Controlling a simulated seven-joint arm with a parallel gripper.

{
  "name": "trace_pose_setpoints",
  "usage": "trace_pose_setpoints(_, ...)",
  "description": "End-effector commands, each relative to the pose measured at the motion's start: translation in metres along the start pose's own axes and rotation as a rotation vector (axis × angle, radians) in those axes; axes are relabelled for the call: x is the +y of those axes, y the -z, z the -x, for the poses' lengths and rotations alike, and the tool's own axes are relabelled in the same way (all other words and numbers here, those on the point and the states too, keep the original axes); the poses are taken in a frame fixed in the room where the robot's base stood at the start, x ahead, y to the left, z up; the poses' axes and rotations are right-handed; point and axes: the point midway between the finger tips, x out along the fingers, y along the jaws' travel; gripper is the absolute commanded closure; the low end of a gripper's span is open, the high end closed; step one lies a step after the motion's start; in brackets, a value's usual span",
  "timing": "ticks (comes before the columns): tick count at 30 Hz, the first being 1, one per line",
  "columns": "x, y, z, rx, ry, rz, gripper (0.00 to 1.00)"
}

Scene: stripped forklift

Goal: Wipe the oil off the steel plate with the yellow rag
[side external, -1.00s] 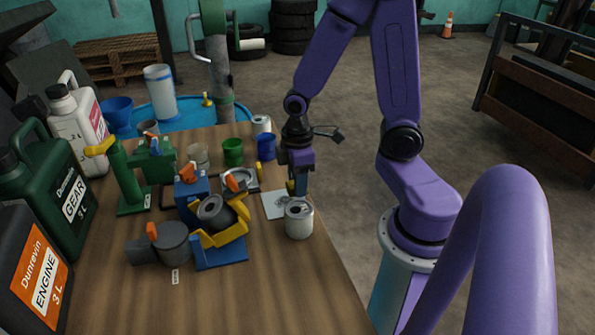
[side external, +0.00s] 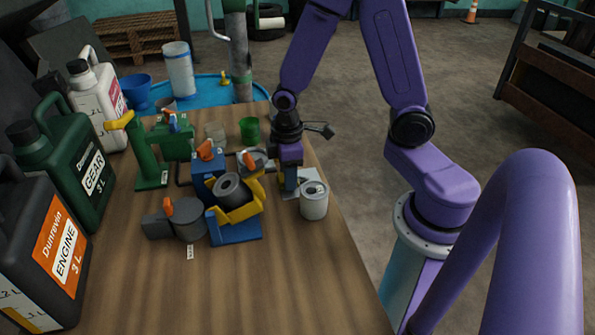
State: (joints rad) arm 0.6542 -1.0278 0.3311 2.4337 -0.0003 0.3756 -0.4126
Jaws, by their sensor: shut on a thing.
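Whether the rag touches the plate is hard to tell. I cannot make out oil on the visible part of the plate.
A pale can (side external: 314,201) stands close to the right of my gripper. A blue and yellow holder (side external: 236,214) with a dark roll stands to its left. A green cup (side external: 250,130) is behind. Oil jugs (side external: 53,250) line the left side.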

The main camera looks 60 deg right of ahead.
Motion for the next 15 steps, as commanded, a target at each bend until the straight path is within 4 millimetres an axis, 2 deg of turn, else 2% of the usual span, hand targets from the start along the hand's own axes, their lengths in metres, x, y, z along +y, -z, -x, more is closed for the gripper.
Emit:
trace_pose_setpoints(2,0.000,0.006,0.000,0.000,0.000,0.001,0.89)
trace_pose_setpoints(15,0.000,-0.028,-0.001,-0.002,0.001,-0.003,0.89)
